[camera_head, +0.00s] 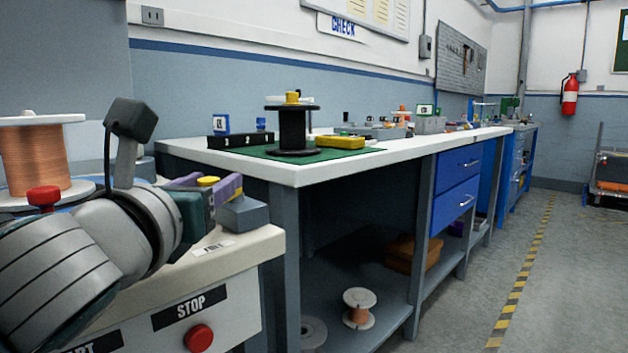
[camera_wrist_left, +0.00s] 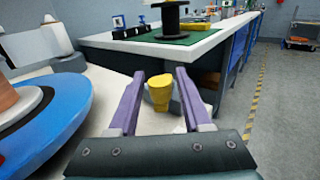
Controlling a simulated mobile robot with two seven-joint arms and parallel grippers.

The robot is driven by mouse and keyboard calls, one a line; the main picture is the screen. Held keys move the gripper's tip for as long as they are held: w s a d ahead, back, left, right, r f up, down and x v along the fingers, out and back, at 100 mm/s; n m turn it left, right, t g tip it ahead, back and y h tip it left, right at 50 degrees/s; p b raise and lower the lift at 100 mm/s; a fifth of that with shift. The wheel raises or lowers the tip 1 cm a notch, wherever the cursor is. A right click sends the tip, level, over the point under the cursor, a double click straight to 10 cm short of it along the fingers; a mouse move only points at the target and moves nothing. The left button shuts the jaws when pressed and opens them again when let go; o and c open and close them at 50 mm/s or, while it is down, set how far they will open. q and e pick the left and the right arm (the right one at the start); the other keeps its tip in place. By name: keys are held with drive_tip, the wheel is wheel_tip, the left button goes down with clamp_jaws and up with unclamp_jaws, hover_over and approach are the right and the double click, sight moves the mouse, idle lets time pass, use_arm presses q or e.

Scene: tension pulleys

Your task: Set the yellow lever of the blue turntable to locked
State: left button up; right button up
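The blue turntable (camera_wrist_left: 62,118) is at the left of the left wrist view, with a copper spool standing on it. The yellow lever (camera_wrist_left: 158,92) is right of the turntable and shows between my left fingers. In the head view the lever's yellow top (camera_head: 208,181) shows beside the purple fingers. My left gripper (camera_wrist_left: 159,76) is open, one finger on each side of the lever, with gaps visible. I cannot tell whether the fingers reach down to lever height. My left wrist hides most of the turntable in the head view. My right gripper is not in view.
The station's front has a red STOP button (camera_head: 199,338). A grey block (camera_head: 241,213) and a small white label (camera_head: 213,247) are near the lever. A white-topped workbench (camera_head: 330,172) with a black spool (camera_head: 292,128) stands behind to the right.

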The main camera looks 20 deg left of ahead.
use_arm(q)
clamp_jaws()
idle(1.1)
